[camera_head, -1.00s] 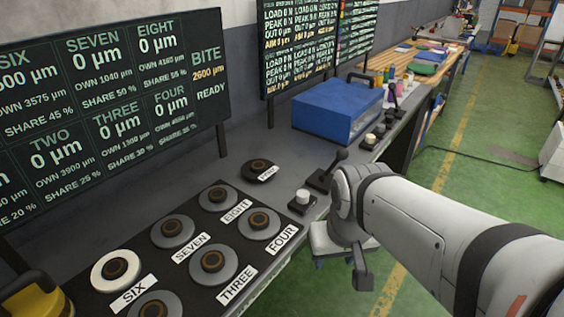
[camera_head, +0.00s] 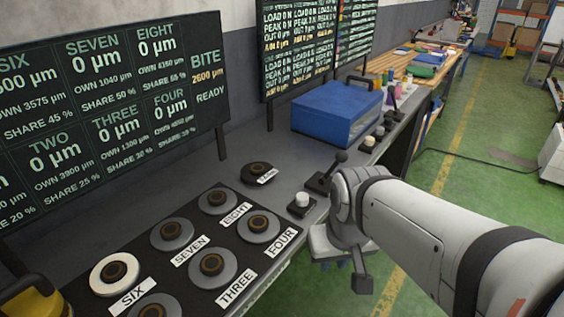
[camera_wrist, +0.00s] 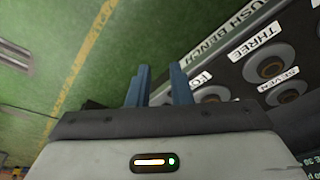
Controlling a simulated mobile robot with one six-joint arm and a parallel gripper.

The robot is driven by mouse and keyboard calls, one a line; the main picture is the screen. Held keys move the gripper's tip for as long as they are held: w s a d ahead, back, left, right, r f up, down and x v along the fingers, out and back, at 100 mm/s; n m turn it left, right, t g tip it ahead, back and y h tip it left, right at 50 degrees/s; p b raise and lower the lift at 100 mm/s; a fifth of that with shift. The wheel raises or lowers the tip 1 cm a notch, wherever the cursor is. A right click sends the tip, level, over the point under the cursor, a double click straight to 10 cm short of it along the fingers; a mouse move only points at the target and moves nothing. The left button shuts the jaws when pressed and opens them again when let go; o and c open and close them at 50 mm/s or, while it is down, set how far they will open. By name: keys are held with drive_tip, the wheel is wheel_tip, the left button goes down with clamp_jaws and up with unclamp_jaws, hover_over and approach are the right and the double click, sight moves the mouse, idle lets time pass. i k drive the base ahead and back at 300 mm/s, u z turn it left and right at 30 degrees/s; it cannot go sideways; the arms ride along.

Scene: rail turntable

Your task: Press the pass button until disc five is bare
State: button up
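Disc five does not show in the head view. A pale disc labelled SIX (camera_head: 115,273) sits on the black plate (camera_head: 203,243), with grey discs SEVEN (camera_head: 172,234), EIGHT (camera_head: 217,201), THREE (camera_head: 212,265) and FOUR (camera_head: 259,226). A white push button (camera_head: 302,201) on a dark base stands right of the plate; I see no readable label on it, so I cannot tell whether it is the pass button. In the wrist view, my gripper (camera_wrist: 160,86) has two blue fingers apart and nothing between them. Discs THREE (camera_wrist: 270,68) and SEVEN (camera_wrist: 286,92) lie beyond it.
A display (camera_head: 105,110) reads 0 µm for several discs, BITE 2600 µm and READY; SIX's value is partly cut off. A black lever (camera_head: 325,175), a blue box (camera_head: 336,108) and more buttons (camera_head: 370,141) stand farther along the bench.

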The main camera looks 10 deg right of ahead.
sight(302, 199)
drive_tip(key=u, duration=1.25)
drive_tip(key=k, duration=0.75)
drive_tip(key=z, duration=0.9)
drive_tip(key=i, duration=1)
drive_tip(key=z, duration=0.05)
